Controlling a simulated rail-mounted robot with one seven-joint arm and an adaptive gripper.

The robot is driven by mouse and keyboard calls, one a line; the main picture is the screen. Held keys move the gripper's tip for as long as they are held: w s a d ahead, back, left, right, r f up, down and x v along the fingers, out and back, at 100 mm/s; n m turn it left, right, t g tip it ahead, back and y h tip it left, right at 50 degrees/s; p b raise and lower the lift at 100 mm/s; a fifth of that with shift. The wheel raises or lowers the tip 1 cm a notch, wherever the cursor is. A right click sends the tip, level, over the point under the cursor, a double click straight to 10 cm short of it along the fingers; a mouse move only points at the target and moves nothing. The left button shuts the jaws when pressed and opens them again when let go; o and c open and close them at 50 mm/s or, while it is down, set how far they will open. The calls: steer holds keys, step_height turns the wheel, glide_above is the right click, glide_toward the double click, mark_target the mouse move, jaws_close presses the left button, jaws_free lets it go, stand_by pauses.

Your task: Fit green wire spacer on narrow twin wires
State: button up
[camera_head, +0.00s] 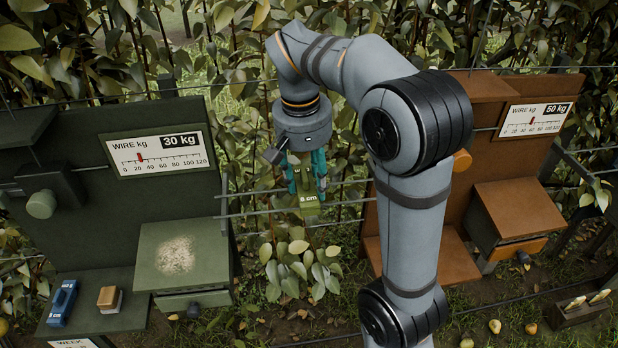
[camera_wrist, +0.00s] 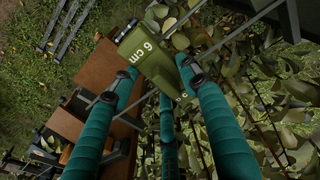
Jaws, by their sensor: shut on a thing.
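The green wire spacer (camera_head: 309,203) is a small olive-green block with a white cm label, which reads "6 cm" in the wrist view (camera_wrist: 152,52). My gripper (camera_head: 306,180) has teal fingers, points down and is shut on the spacer; the fingers also close around it in the wrist view (camera_wrist: 153,82). The twin wires (camera_head: 252,213) run roughly level, one above the other, between the green and brown stations. The spacer overlaps the wires in the head view. I cannot tell whether it touches them or is in front of them.
A green station (camera_head: 60,165) at left has a gauge (camera_head: 159,154) marked 30 kg. Its shelf holds a blue piece (camera_head: 62,303) and a tan block (camera_head: 109,300). A brown station (camera_head: 520,215) at right has a 50 kg gauge (camera_head: 534,119). Leaves surround the wires.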

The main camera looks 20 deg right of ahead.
steer(key=shift+f+b, duration=0.8)
steer(key=shift+f, duration=0.1)
stand_by(0.8)
steer(key=o, duration=1.2)
steer(key=shift+o, duration=0.2)
steer(key=r, duration=0.8)
steer(key=s+a+r, duration=0.1)
steer(key=r, duration=0.3)
steer(key=shift+a, duration=0.1)
steer(key=f, duration=0.8)
steer(key=w+d+f, duration=0.1)
steer(key=f, duration=0.3)
steer(key=shift+d, duration=0.1)
steer(key=shift+r, duration=0.15)
